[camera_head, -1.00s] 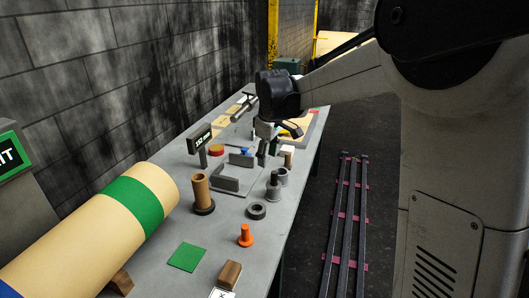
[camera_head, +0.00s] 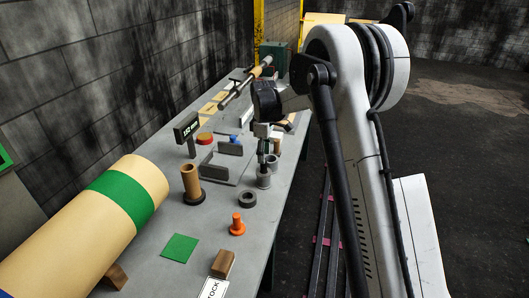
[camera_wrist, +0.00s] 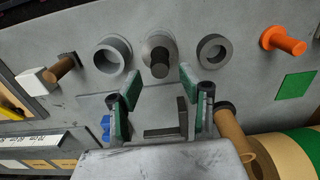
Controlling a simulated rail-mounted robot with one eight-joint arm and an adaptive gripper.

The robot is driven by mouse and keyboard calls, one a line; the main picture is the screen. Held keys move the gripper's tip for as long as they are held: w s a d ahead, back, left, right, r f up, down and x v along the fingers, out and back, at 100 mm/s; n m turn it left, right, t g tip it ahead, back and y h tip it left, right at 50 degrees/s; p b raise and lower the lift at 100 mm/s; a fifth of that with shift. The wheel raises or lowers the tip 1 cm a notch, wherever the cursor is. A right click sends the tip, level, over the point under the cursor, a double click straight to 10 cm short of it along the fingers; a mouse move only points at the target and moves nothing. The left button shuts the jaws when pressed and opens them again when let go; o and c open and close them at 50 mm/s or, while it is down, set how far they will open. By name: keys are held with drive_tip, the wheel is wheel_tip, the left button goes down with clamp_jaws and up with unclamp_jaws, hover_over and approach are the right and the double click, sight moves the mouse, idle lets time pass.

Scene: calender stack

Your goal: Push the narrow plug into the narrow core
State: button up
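A grey flanged plug with a dark upright stem (camera_wrist: 159,63) stands on the bench. In the head view the grey plug (camera_head: 263,180) is just under my gripper (camera_head: 264,160). In the wrist view my gripper (camera_wrist: 160,84) is open and empty, its green-padded fingers spread, with the stem lined up between and beyond the tips. An orange flanged plug (camera_head: 237,225) stands nearer the front. A brown tube core (camera_head: 190,180) stands upright on a dark round base. A second, smaller brown cylinder (camera_wrist: 62,67) is beside a white block. I cannot tell which pieces are the narrow ones.
Grey rings flank the grey plug, one on the left (camera_wrist: 112,54) and one on the right (camera_wrist: 213,51). A grey angled bracket (camera_head: 222,172) and a "152 mm" sign (camera_head: 186,130) stand behind. A large tan roll (camera_head: 75,230) fills the front left. A green square (camera_head: 180,247) lies flat.

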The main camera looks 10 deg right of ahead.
sight(264, 166)
drive_tip(key=shift+f+b, duration=1.75)
drive_tip(key=shift+f, duration=1.35)
clamp_jaws()
